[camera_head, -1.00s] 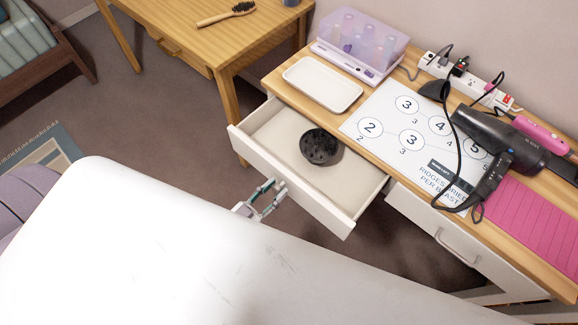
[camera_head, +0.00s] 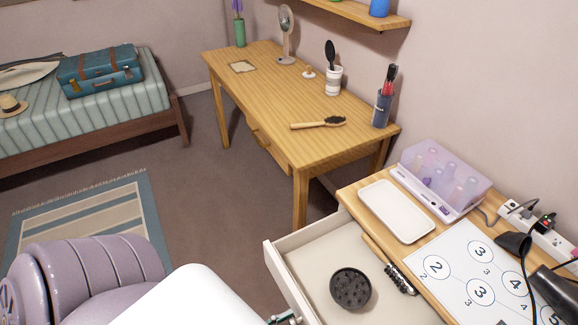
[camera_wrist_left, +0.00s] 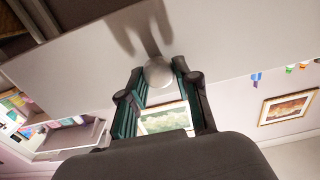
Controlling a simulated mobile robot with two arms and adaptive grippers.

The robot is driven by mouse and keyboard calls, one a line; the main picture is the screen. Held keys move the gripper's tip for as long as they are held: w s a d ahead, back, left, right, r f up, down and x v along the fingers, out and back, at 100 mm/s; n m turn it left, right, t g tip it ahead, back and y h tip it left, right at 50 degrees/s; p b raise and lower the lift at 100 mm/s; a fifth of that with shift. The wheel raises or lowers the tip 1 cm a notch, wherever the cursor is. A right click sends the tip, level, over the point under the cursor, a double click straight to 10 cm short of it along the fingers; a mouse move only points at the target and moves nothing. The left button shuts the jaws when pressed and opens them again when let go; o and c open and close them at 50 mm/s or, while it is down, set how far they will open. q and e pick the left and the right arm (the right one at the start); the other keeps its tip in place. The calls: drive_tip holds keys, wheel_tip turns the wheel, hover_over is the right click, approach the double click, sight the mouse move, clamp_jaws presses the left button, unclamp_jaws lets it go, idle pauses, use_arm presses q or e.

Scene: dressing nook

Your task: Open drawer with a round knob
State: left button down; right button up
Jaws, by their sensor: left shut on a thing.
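The drawer (camera_head: 316,255) with the white front (camera_head: 283,282) stands pulled out from under the wooden counter in the head view. A black round diffuser (camera_head: 351,288) lies inside it, with a dark brush (camera_head: 398,278) by the counter edge. The round knob (camera_wrist_left: 159,73) is pale and sits between the fingertips of my left gripper (camera_wrist_left: 160,80) in the left wrist view. The gripper is shut on it, against the drawer front (camera_wrist_left: 85,65). In the head view only a bit of the left gripper (camera_head: 285,318) shows at the bottom edge. My right gripper is out of view.
The counter carries a white tray (camera_head: 396,211), a lilac case (camera_head: 445,180), a numbered sheet (camera_head: 450,270) and a hair dryer (camera_head: 560,293). A wooden desk (camera_head: 270,90) stands behind. A purple chair (camera_head: 90,275) is at lower left. Floor between is clear.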

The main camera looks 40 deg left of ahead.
use_arm(q)
drive_tip(key=c, duration=0.8)
unclamp_jaws()
drive_tip(key=shift+c, duration=0.2)
